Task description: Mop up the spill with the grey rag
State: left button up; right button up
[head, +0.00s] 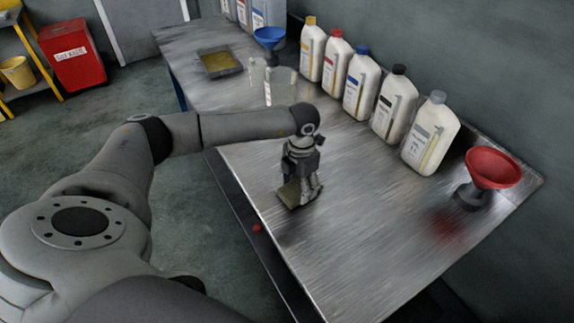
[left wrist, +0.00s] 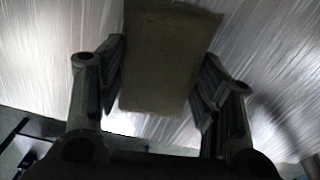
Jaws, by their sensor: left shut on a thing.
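My left gripper (head: 302,188) points down at the table's near left edge, shut on the rag (head: 288,195). The rag looks like a flat, dull grey-olive rectangle. In the left wrist view the rag (left wrist: 168,60) sits between the two fingers, with the brushed metal top behind it. I cannot tell whether the rag touches the tabletop. No clear spill shows; a dark smear lies on the metal just below the gripper, perhaps a shadow or reflection. My right gripper is not in view.
The metal table (head: 345,265) is mostly clear in front. Several white bottles (head: 360,86) line the wall side. A red funnel (head: 494,168) stands at the right, with a reddish reflection below it. Clear containers (head: 281,86), a blue funnel (head: 269,38) and a shallow tray (head: 219,62) stand farther back.

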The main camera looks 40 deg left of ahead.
pick_arm(q)
jog(key=d, duration=0.3)
jog(key=w+a+b, duration=0.1)
jog(key=a, duration=0.2)
jog(key=w+a+b, duration=0.1)
jog(key=a, duration=0.2)
jog(key=w+a+b, duration=0.1)
jog(key=a+b, duration=0.1)
jog(key=a, duration=0.1)
jog(key=shift+w+a+f, duration=0.15)
jog(key=shift+w+a, duration=0.15)
jog(key=shift+w, duration=0.1)
jog(key=shift+w+a, duration=0.1)
jog(key=shift+a, duration=0.15)
jog(key=shift+d+r, duration=0.2)
jog(key=shift+d, duration=0.2)
jog(key=d+p, duration=0.1)
jog(key=d, duration=0.8)
jog(key=shift+d+p, duration=0.1)
jog(key=shift+p, duration=0.2)
jog(key=shift+s+a, duration=0.35)
jog(key=shift+a, duration=0.5)
jog(key=shift+s+a, duration=0.35)
jog(key=shift+a, duration=0.5)
jog(key=shift+s+a, duration=0.35)
jog(key=shift+a, duration=0.5)
jog(key=shift+f, duration=0.1)
